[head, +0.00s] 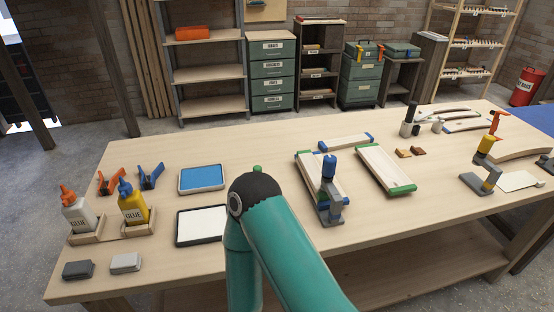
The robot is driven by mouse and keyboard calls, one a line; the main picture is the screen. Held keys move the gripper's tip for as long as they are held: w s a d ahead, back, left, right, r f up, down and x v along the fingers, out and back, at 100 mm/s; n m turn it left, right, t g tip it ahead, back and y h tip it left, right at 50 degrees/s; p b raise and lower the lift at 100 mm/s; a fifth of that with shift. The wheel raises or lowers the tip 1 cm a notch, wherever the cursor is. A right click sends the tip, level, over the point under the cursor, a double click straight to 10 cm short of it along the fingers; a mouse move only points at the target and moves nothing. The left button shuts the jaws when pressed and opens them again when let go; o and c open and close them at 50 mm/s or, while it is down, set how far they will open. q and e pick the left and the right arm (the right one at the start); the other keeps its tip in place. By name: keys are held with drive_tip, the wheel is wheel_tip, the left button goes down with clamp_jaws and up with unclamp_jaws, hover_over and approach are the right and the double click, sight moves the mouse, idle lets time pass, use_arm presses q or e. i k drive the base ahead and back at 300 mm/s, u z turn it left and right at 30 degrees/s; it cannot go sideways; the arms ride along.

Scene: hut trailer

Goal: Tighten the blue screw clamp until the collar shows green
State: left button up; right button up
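The blue screw clamp (328,167) stands upright on the workbench right of centre, with a blue knob on top and a grey body and foot. It sits at the near end of a wooden tray-like piece (308,163) with blue and green edges. The colour of its collar is too small to tell. A teal arm link of mine with a dark joint rises in front, left of the clamp and apart from it in the picture. Neither of my grippers shows.
A green-ended wooden piece (385,168) lies beside the blue clamp. Glue bottles (133,205), a blue pad (202,178) and a white pad (201,225) are at left. The bench's front middle is partly hidden.

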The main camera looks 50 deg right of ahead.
sight(330, 162)
drive_tip(key=z, duration=0.85)
drive_tip(key=i, duration=0.1)
drive_tip(key=u, duration=1.55)
drive_tip(key=k, duration=0.5)
drive_tip(key=z, duration=1.5)
drive_tip(key=k, duration=0.25)
drive_tip(key=i, duration=0.55)
drive_tip(key=u, duration=0.1)
drive_tip(key=k, duration=0.55)
drive_tip(key=z, duration=0.15)
